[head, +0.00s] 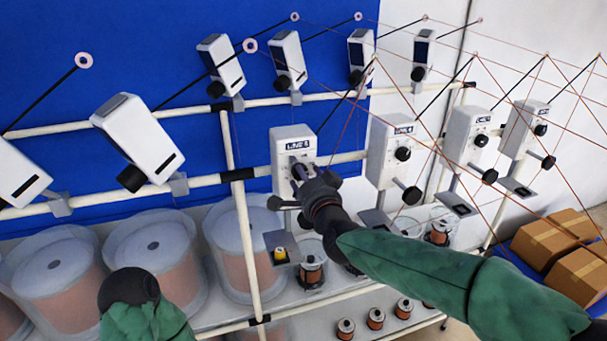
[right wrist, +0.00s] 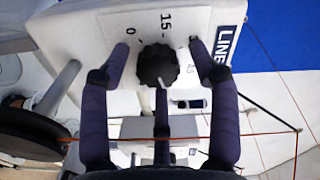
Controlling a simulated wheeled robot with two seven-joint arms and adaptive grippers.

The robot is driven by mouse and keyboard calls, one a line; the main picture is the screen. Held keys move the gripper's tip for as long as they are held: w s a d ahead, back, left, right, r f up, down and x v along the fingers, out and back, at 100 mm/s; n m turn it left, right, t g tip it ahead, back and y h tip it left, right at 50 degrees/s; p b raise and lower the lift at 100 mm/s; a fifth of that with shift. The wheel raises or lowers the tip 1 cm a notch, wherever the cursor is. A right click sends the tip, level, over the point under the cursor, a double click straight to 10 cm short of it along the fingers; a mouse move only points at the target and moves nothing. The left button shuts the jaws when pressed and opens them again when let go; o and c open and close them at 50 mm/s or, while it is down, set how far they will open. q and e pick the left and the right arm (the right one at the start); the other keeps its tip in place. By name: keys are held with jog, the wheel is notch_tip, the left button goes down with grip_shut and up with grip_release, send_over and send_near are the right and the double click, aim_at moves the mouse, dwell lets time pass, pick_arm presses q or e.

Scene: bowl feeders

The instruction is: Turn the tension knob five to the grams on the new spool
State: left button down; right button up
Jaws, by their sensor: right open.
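The unit with the LINE label (head: 297,144) is on the rail in the middle of the head view; its number is hard to read. Its black tension knob (right wrist: 158,66) faces my right wrist camera, with 0, 15 and apparently 45 printed around it. A light mark shows at the knob's lower edge. My right gripper (head: 300,172) is open, its fingers (right wrist: 163,60) on either side of the knob, contact unclear. A copper spool (head: 312,270) stands below the unit; no grams figure is readable on it. My left arm (head: 130,290) shows at lower left, its fingers out of sight.
Similar units (head: 390,150) line the rail to the right, with thin copper wires crossing around them. Cardboard boxes (head: 550,240) sit at right.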

jog(key=c, duration=1.1)
jog(key=shift+c, duration=0.2)
jog(key=shift+r, duration=0.25)
jog(key=shift+n, duration=0.3)
